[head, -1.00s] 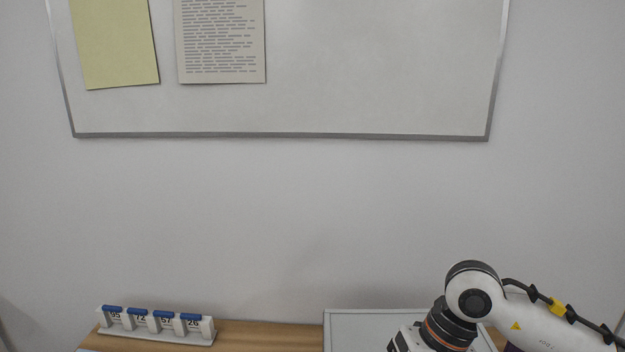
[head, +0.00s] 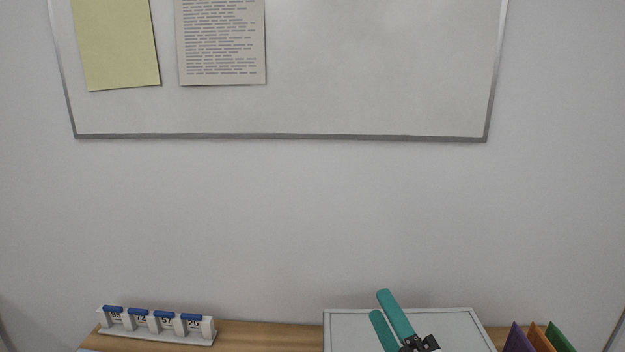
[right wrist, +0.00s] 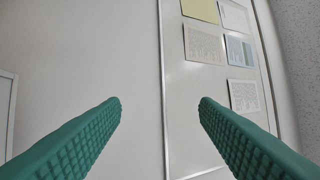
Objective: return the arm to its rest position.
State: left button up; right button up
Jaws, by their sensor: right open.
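My right gripper (head: 388,312) shows at the bottom of the head view, with two teal fingers pointing up and to the left. The fingers are apart with nothing between them, and they appear in front of a pale grey tray or panel. In the right wrist view the same gripper (right wrist: 158,104) has its textured teal fingers spread wide, facing the wall and whiteboard. My left gripper is not in view. No sherds show in these frames.
A grey-framed panel (head: 345,330) lies on the wooden table (head: 262,335). A numbered block rack (head: 155,327) stands left. Purple, orange and green upright pieces (head: 538,338) stand right. A whiteboard (head: 340,100) with papers hangs behind. The space before the wall is clear.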

jog(key=s+d+f+m+g+h, duration=0.2)
jog(key=d+f+m+g+h, duration=0.35)
jog(key=f+m, duration=0.6)
jog(key=s+d+f+m+g+h, duration=0.1)
jog(key=s+d+f+m+g, duration=0.1)
jog(key=s+f+m+g, duration=0.55)
jog(key=s+d+f+m+g+h, duration=0.1)
jog(key=s+d+f+m+g, duration=0.2)
jog(key=s+f, duration=0.9)
notch_tip(320, 180, down, 25)
jog(key=s+g, duration=0.2)
jog(key=s+d+f+n+g, duration=0.1)
jog(key=s+d+f, duration=0.1)
jog(key=s+f, duration=1.3)
jog(key=shift+s+f+g, duration=0.3)
jog(key=shift+s+f, duration=0.1)
jog(key=shift+s, duration=0.2)
jog(key=shift+d, duration=0.1)
